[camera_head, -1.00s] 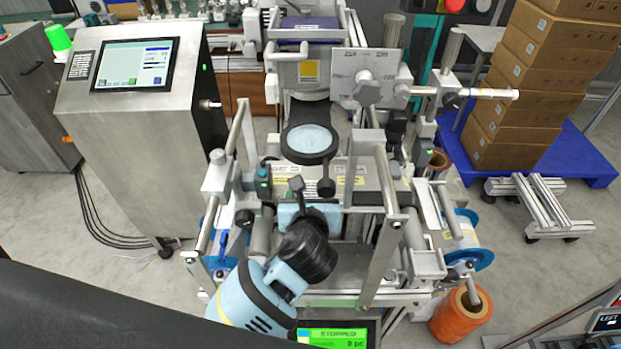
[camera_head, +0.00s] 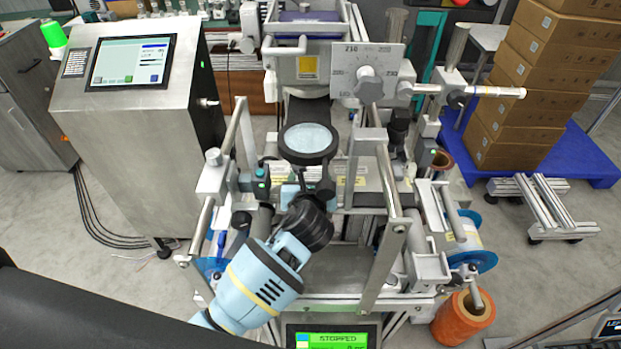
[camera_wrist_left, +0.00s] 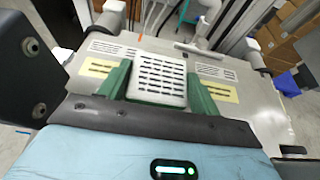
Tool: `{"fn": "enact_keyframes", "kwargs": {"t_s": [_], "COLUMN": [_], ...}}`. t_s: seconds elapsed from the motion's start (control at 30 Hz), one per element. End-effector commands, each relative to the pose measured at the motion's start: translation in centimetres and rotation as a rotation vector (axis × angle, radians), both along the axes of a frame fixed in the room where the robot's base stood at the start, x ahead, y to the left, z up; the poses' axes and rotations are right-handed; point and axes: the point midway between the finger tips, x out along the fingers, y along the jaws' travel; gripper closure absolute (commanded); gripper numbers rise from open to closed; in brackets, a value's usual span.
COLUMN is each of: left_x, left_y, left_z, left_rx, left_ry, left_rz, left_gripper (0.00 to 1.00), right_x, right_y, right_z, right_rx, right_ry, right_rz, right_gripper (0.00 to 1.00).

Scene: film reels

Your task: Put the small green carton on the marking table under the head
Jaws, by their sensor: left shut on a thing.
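My left gripper (camera_wrist_left: 160,74) is shut on the small carton (camera_wrist_left: 157,80), with a finger on each side. The carton shows a white face with rows of dark marks and a green lower edge. In the head view the dark wrist of my left arm hides the fingers and carton; the gripper is just below the round lens (camera_head: 308,139). A grey metal plate (camera_wrist_left: 258,103) with white and yellow labels lies beyond and below the carton; I cannot tell whether they touch. I cannot clearly tell the marking table from the other machine surfaces. My right gripper is not in view.
Metal posts and bars flank the arm on both sides. A dial plate (camera_head: 367,72) stands behind right. A steel cabinet with a screen (camera_head: 130,62) is at left. An orange roll (camera_head: 463,320) is at lower right, and stacked brown boxes (camera_head: 525,100) are at back right.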

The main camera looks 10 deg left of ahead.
Motion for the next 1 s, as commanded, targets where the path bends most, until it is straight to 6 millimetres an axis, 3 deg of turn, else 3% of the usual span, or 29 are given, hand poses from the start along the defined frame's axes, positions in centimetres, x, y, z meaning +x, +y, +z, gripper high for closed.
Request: {"fn": "enact_keyframes", "kwargs": {"t_s": [0.37,0.4,0.53,0.87,1.0], "left_x": [0.1,0.1,0.0,0.0,-1.2], "left_y": [0.0,0.0,0.0,0.0,-0.2], "left_z": [-0.1,-0.1,-0.2,0.0,0.7], "left_rx": [0.001,0.000,0.000,-0.001,-0.001], "left_ry": [-0.004,-0.004,-0.003,-0.004,-0.005], "left_rz": [0.000,0.000,0.000,0.000,0.000], "left_gripper": [0.64,0.32,0.15,0.15,0.15], "right_x": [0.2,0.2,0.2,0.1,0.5], "right_y": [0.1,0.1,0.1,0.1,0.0], "right_z": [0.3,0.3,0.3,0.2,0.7], "right_rx": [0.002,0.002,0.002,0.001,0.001], "right_ry": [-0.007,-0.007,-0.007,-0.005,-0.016], "right_rz": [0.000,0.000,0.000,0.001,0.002], "right_gripper": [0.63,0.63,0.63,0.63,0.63]}}
